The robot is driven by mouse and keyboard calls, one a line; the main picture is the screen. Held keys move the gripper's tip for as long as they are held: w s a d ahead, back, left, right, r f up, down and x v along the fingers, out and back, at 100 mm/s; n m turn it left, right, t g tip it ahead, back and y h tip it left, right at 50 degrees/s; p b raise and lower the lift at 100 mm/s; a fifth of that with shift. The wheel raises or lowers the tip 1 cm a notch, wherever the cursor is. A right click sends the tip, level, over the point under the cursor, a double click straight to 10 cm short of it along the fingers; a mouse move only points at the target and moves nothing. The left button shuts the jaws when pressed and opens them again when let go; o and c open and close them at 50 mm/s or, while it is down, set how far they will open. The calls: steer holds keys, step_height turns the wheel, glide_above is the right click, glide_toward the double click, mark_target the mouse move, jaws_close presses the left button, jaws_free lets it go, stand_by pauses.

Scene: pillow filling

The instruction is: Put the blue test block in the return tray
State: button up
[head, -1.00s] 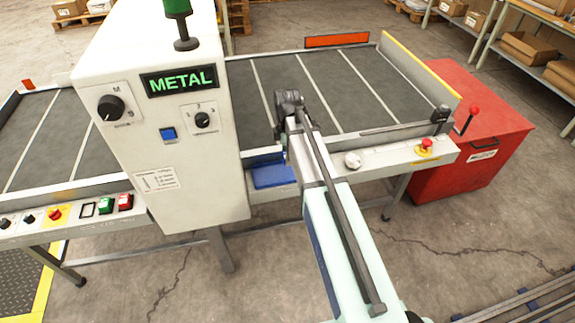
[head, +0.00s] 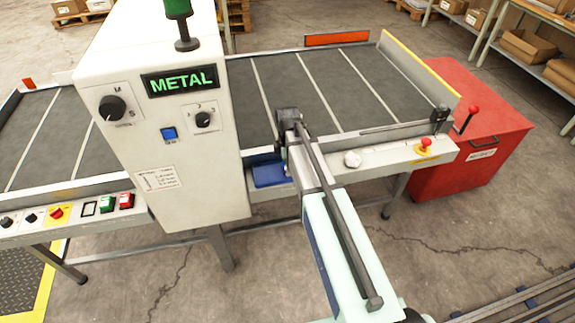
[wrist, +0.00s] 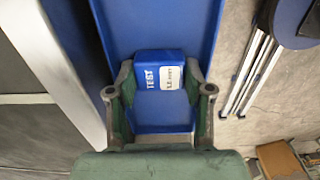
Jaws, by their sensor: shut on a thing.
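The blue test block (wrist: 150,80), with white "TEST" lettering and a white label, sits between the fingers of my gripper (wrist: 160,84) in the wrist view. My gripper is shut on it. The blue return tray (wrist: 190,25) lies behind and below the block in the wrist view. I cannot tell whether the block touches the tray's floor. In the head view the return tray (head: 268,175) is on the near side of the conveyor, just right of the white cabinet. There my arm's end is beside the tray, and the fingers and block are hidden.
The white cabinet (head: 190,110) with a lit "METAL" display stands close left of the tray. The conveyor belt (head: 290,85) is empty. A red bin (head: 480,150) stands at right.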

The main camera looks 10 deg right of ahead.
steer(key=shift+f, duration=0.15)
steer(key=o, duration=1.2)
steer(key=shift+o, duration=0.2)
step_height(320, 180, up, 12)
steer(key=b, duration=0.1)
steer(key=shift+r+b, duration=0.2)
steer(key=shift+b, duration=0.2)
